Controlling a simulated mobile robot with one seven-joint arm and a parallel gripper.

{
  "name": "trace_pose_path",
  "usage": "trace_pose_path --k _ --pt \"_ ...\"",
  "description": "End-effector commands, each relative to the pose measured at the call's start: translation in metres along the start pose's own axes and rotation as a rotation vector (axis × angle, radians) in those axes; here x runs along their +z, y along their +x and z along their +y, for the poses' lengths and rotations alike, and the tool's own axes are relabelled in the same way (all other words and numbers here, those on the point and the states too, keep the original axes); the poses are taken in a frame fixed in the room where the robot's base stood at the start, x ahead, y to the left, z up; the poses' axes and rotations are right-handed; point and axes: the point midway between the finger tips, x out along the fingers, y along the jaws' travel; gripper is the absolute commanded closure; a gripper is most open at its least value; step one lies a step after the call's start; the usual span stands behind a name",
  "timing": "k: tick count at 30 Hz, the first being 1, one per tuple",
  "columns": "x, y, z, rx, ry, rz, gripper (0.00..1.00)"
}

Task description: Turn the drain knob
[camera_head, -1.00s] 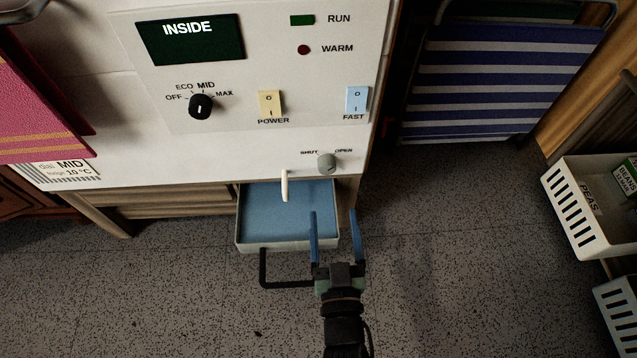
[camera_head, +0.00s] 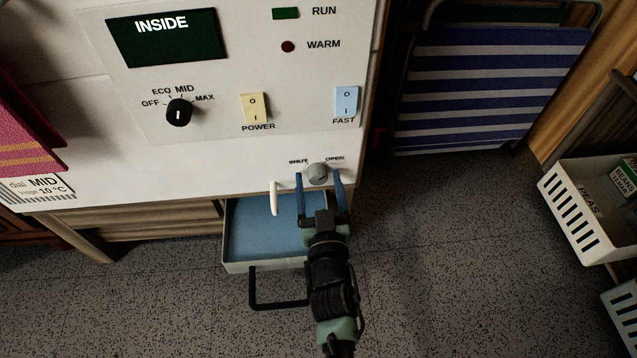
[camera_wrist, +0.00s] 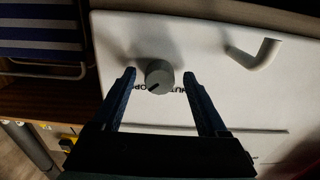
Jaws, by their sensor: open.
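The drain knob (camera_head: 318,173) is a small grey round knob low on the white front panel, under the labels SHUT and OPEN. My gripper (camera_head: 319,178) is at the panel with its two blue fingers on either side of the knob in the head view. In the wrist view the knob (camera_wrist: 159,77) shows between the two fingertips (camera_wrist: 158,76), with a gap on each side. The gripper is open and holds nothing. The knob's dark pointer line shows in the wrist view.
A white spout (camera_head: 274,198) sticks out left of the knob, close to my left finger. A blue drip tray (camera_head: 268,228) with a black handle (camera_head: 252,290) stands below. Above are the dial (camera_head: 179,112) and two rocker switches. A white crate (camera_head: 575,225) stands at right.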

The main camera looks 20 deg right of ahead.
Motion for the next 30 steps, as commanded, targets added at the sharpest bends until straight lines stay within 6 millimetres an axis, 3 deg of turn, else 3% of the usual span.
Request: trace_pose_path --k 10,22,30 --pt "0.0000 0.0033 0.0001 0.000 -0.001 -0.001 0.26" --pt "0.0001 0.0030 0.0001 0.000 -0.001 -0.001 0.98" --pt "0.0001 0.0029 0.0001 0.000 -0.013 0.000 1.00"
